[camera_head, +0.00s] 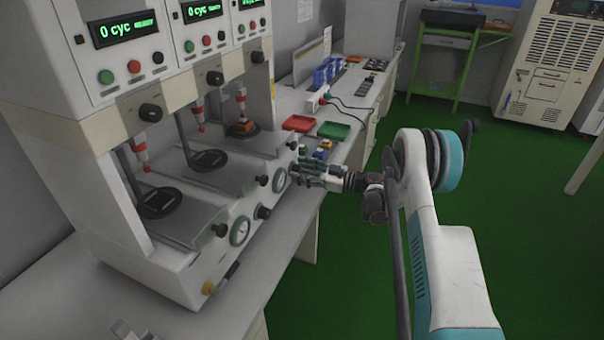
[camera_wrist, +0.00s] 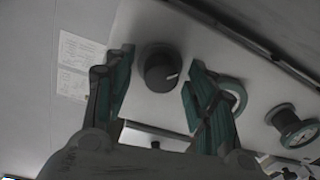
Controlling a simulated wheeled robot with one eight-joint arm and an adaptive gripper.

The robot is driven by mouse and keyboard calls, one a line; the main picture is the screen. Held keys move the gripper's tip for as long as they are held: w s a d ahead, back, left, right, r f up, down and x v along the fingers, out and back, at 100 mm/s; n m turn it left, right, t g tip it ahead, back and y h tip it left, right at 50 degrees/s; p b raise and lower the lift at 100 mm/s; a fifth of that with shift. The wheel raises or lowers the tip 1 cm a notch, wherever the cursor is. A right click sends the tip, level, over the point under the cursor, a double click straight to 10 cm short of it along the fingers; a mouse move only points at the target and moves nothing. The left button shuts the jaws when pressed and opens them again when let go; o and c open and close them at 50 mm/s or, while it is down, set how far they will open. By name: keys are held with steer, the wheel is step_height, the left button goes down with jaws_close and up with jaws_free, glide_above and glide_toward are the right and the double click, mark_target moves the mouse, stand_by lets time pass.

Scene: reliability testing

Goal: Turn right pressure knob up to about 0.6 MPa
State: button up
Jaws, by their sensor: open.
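In the head view, my gripper (camera_head: 303,174) is at the right end of the machine's lower front panel, beside the right pressure gauge (camera_head: 279,181). The knob between the fingers cannot be made out clearly there.
A second gauge (camera_head: 240,231) and black knobs (camera_head: 264,212) line the panel to the left. Red (camera_head: 298,123) and green (camera_head: 333,130) trays lie on the bench beyond my gripper. Green floor (camera_head: 350,275) is open in front of the bench.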

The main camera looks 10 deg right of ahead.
steer(key=shift+a, duration=0.1)
steer(key=c, duration=1.1)
